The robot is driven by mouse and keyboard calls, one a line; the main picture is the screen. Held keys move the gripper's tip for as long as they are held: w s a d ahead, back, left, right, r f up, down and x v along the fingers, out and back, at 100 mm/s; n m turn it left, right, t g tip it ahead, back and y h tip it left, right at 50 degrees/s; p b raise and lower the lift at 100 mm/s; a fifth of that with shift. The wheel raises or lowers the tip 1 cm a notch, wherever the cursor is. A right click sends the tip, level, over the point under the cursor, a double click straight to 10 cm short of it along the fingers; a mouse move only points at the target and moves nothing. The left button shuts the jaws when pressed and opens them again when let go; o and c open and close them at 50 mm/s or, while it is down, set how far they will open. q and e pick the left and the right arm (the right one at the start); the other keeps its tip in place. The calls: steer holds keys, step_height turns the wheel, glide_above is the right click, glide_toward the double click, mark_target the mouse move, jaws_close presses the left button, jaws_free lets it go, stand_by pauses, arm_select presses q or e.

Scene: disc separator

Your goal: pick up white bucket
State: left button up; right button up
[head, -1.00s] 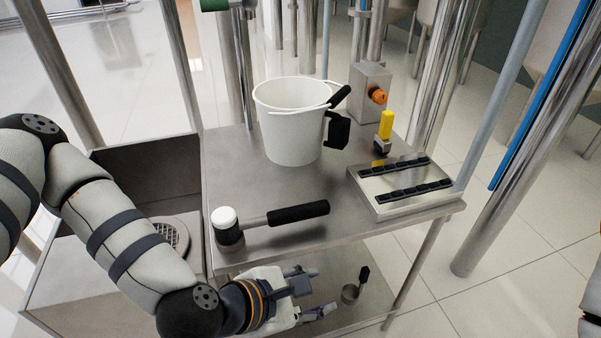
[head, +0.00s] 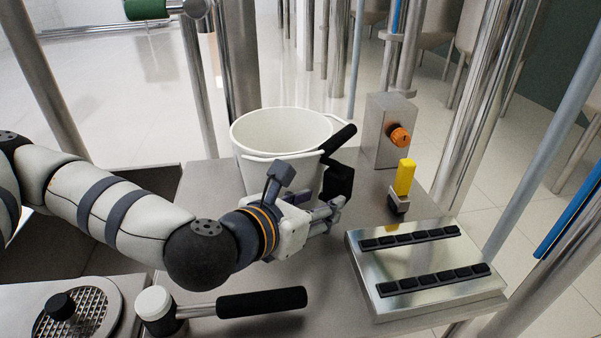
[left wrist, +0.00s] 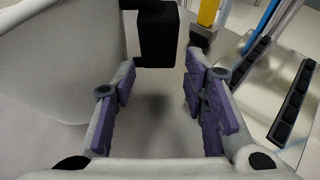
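The white bucket (head: 282,132) stands upright on the steel table (head: 335,285), with a black handle grip (head: 338,139) at its rim and a black block (head: 338,180) on its right side. My left gripper (head: 333,213) is in front of the bucket, low over the table, and hides part of its lower wall. In the left wrist view the left gripper (left wrist: 162,105) is open and empty between its purple pads. There the bucket wall (left wrist: 55,65) is at the left and the black block (left wrist: 157,35) lies just ahead of the fingers. My right gripper is not in view.
A mallet (head: 240,303) with a white face and black handle lies at the front. A steel plate with black strips (head: 425,265) is at the right. A yellow-handled tool (head: 403,180) and a grey box with an orange knob (head: 390,130) stand behind it.

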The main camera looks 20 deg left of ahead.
mark_target(331, 196)
arm_select(q)
steer(key=shift+x, duration=1.15)
steer(key=x, duration=0.5)
steer(key=shift+w, duration=0.15)
jaws_close()
